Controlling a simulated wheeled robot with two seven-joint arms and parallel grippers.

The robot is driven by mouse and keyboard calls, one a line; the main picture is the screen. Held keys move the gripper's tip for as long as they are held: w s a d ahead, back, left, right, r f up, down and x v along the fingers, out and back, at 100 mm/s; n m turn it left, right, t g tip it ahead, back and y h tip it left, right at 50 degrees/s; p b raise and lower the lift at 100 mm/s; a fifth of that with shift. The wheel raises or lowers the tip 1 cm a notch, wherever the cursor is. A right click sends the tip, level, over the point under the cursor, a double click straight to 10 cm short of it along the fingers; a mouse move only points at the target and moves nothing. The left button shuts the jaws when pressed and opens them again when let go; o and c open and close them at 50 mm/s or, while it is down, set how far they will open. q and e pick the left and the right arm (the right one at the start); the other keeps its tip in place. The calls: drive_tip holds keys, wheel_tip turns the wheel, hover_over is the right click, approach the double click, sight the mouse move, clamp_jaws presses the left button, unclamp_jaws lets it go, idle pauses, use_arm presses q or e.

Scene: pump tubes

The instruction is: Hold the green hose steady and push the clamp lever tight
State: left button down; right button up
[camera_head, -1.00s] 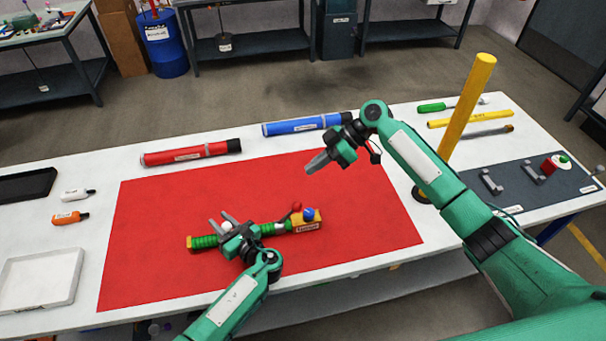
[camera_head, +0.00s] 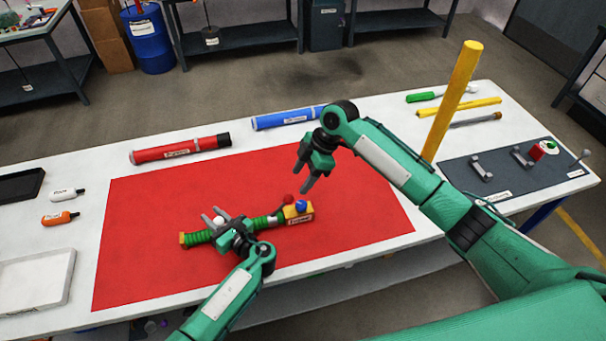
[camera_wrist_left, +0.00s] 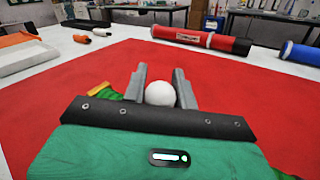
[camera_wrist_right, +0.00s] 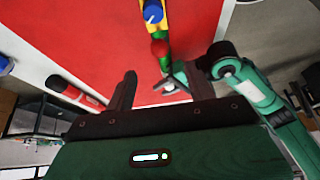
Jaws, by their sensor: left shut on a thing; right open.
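The green ribbed hose (camera_head: 199,238) lies on the red mat, its right end at a yellow labelled block (camera_head: 299,215) with a blue knob (camera_head: 300,205). A red ball (camera_head: 288,197), seemingly the clamp lever's end, stands near this joint; it shows in the right wrist view (camera_wrist_right: 160,47). My left gripper (camera_head: 214,217) lies over the hose, its fingers shut on a white ball (camera_wrist_left: 160,94) that appears to belong to the hose. My right gripper (camera_head: 304,186) is open and empty, pointing down just behind the red ball and blue knob.
Red (camera_head: 180,149) and blue (camera_head: 287,117) tubes lie behind the red mat (camera_head: 140,215). A yellow post (camera_head: 452,100) stands right of my right arm. Bottles and a white tray (camera_head: 38,278) are at left. The mat's right part is clear.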

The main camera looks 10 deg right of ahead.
sight(291, 195)
drive_tip(key=shift+x, duration=5.15)
drive_tip(key=shift+d, duration=0.2)
drive_tip(key=c, duration=1.1)
